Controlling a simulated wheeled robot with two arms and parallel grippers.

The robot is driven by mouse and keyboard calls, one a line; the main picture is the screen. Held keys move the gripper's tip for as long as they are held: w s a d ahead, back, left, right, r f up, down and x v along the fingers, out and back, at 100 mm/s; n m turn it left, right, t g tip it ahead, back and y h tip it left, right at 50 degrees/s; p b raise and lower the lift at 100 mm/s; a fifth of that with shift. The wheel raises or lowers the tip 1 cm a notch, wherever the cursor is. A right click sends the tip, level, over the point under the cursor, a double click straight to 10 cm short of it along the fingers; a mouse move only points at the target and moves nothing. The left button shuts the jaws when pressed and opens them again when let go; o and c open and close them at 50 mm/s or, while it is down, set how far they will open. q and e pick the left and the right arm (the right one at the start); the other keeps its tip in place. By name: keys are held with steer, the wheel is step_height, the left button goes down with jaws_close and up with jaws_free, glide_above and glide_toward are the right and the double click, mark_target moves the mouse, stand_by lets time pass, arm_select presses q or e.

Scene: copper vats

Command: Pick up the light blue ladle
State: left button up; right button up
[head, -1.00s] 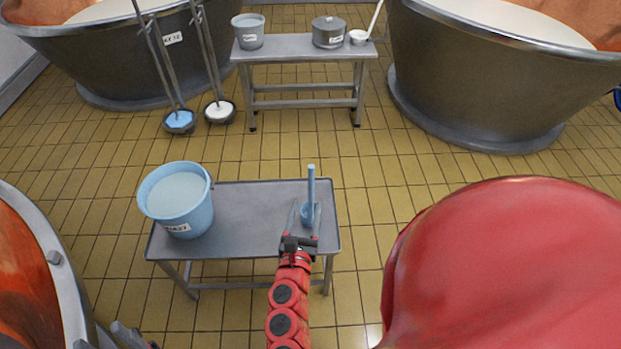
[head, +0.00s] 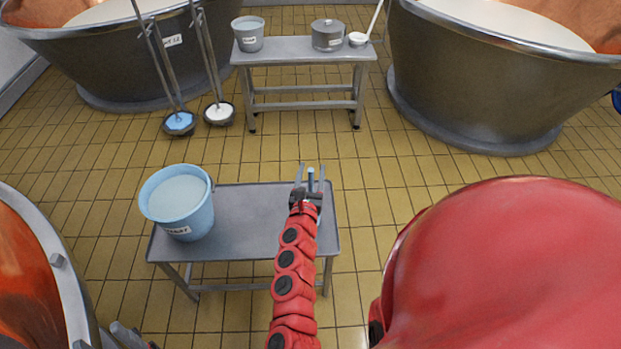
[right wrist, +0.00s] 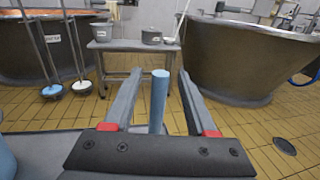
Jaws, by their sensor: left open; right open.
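The light blue ladle (head: 310,181) stands with its handle upright at the right end of the near grey table (head: 247,245). In the head view my right gripper and arm hide its bowl and most of its handle. My right gripper (head: 311,168) is open, with one finger on each side of the handle. The right wrist view shows the handle (right wrist: 159,104) upright between the two open fingers, with gaps on both sides.
A light blue bucket (head: 178,203) of pale liquid stands on the table's left end. A back table (head: 300,50) holds a bucket, a lidded pot and a white ladle. Large vats (head: 490,80) flank it. Tiled floor between the tables is clear.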

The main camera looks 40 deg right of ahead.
steer(key=shift+x, duration=1.25)
jaws_close()
